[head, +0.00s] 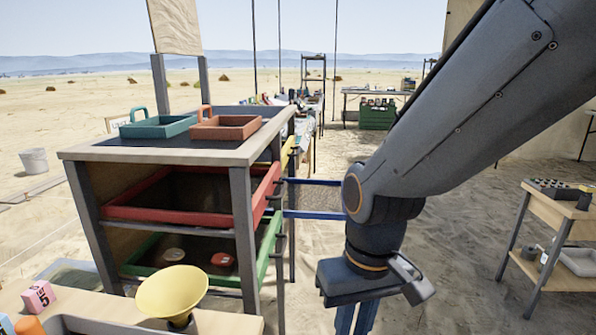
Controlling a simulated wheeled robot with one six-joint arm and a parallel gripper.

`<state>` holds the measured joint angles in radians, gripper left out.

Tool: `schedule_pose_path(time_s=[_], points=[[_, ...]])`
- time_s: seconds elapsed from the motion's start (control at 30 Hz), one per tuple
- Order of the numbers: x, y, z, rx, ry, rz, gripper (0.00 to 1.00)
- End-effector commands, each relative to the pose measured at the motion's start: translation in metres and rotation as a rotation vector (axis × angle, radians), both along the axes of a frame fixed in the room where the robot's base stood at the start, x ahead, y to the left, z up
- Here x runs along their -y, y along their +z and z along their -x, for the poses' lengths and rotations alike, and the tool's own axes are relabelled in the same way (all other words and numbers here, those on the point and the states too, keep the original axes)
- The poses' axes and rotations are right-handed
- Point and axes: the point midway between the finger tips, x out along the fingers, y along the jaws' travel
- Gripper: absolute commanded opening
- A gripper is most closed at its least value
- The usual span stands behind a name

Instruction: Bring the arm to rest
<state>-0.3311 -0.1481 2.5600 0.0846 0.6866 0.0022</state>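My arm reaches in from the upper right and bends down at a dark joint in the middle right. My gripper (356,318) hangs below it, pointing down, in front of bare sand. Two blue finger parts show close together at the bottom edge. Their tips are cut off by the frame, so I cannot tell how far apart they are or whether anything is between them. The gripper is to the right of the shelf unit (243,230) and apart from the objects in view.
The shelf unit bears a teal tray (158,130) and an orange tray (226,132), with a red-rimmed tray (180,214) below. A wooden side table (560,213) stands right. Sand lies between.

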Motion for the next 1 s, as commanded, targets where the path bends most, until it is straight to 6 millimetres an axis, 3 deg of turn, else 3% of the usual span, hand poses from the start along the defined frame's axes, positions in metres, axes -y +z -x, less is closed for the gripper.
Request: schedule_pose_path(time_s=[0.03,0.6,0.8,1.0], points=[[0.007,0.018,0.003,-0.003,-0.021,0.004,0.17],[0.087,0.116,0.018,-0.028,-0.220,0.048,0.17],[0.105,0.134,0.023,-0.033,-0.262,0.055,0.17],[0.108,0.136,0.024,-0.035,-0.273,0.057,0.17]])
